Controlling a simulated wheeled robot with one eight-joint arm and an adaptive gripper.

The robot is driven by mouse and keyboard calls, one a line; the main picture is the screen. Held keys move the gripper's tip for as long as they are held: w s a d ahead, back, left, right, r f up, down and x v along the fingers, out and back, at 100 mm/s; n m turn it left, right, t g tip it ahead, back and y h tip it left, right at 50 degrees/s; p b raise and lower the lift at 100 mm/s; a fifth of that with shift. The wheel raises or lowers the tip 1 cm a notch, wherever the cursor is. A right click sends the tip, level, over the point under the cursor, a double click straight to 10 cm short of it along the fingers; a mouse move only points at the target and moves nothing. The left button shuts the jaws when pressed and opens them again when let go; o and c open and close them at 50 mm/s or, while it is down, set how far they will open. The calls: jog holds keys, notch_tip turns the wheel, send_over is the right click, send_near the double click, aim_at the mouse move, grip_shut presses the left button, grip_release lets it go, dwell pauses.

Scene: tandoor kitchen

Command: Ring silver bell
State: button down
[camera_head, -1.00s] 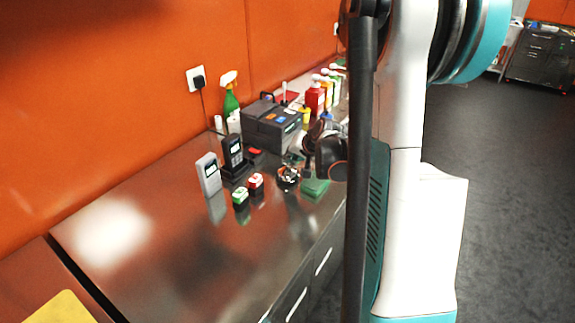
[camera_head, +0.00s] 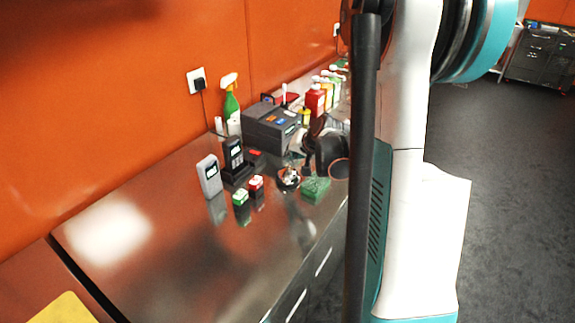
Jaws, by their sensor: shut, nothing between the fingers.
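A small round silver object with a dark base, which looks like the bell (camera_head: 289,178), stands on the steel counter near its right edge. My gripper (camera_head: 295,157) is above the counter, close over the silver object in the picture. It is small and partly hidden by my arm. Its fingers look shut and empty. I cannot tell whether they touch the silver object.
A green block (camera_head: 314,190) sits right of the bell. Small red (camera_head: 256,183) and green-and-white (camera_head: 240,197) boxes, a grey card terminal (camera_head: 209,176) and a black handset (camera_head: 234,157) stand left. A dark printer (camera_head: 268,128) is behind. The counter's front (camera_head: 190,265) is clear.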

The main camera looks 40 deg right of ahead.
notch_tip(320, 180, up, 5)
jog(key=p, duration=0.3)
dwell(0.4)
dwell(0.7)
